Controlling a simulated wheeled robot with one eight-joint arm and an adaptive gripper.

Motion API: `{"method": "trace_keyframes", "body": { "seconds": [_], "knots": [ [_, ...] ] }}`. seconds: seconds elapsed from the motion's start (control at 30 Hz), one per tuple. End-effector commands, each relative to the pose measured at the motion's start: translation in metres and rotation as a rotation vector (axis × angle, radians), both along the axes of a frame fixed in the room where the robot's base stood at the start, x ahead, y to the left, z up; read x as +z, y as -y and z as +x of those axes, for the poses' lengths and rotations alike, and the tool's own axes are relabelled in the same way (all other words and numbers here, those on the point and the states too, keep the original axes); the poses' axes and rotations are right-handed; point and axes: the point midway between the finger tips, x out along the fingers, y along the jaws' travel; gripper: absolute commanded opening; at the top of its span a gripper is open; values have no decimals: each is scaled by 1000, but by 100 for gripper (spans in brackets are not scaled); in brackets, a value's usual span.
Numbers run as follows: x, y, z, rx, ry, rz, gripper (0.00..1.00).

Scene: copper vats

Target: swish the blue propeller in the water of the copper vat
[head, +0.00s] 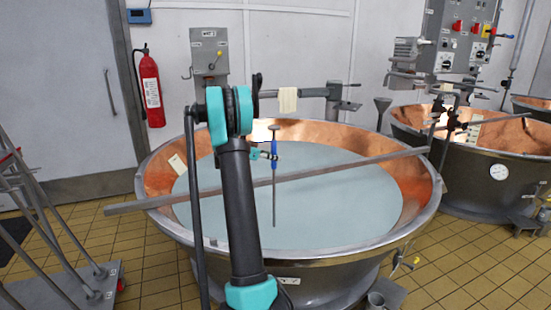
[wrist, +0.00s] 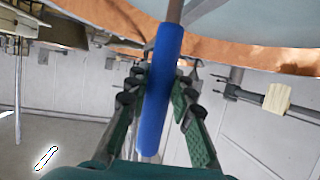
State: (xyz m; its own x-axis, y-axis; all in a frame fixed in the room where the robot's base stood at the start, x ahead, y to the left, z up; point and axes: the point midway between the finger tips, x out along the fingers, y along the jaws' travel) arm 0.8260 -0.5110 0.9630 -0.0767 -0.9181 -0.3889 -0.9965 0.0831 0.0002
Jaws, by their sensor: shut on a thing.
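The copper vat (head: 415,185) stands in front of me with a steel rim and copper inner wall. Pale grey-blue water (head: 340,210) fills much of it. The blue propeller (head: 274,154) has a blue grip and a thin grey shaft; it is upright over the vat in the head view. The shaft's lower end shows against the water; I cannot tell whether it dips in. My gripper (head: 264,153) is shut on the blue grip. In the wrist view the blue grip of the propeller (wrist: 160,85) lies between the green finger pads of my gripper (wrist: 158,95).
A grey bar (head: 340,169) lies across the vat's rim, near the propeller. A second vat (head: 480,185) with a gauge stands at the right. A red fire extinguisher (head: 151,90) hangs on the back wall. A grey metal frame (head: 60,260) stands at the left.

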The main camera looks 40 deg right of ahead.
Motion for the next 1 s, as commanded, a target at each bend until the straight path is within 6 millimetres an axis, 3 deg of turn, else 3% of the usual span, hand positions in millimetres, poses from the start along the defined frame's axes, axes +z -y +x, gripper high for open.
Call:
{"method": "trace_keyframes", "body": {
  "seconds": [0.17, 1.0],
  "knots": [
    [0, 3, -2, -1, 0, -1, 0],
    [0, 79, -59, -2, -1, -1, 0]
  ]
}}
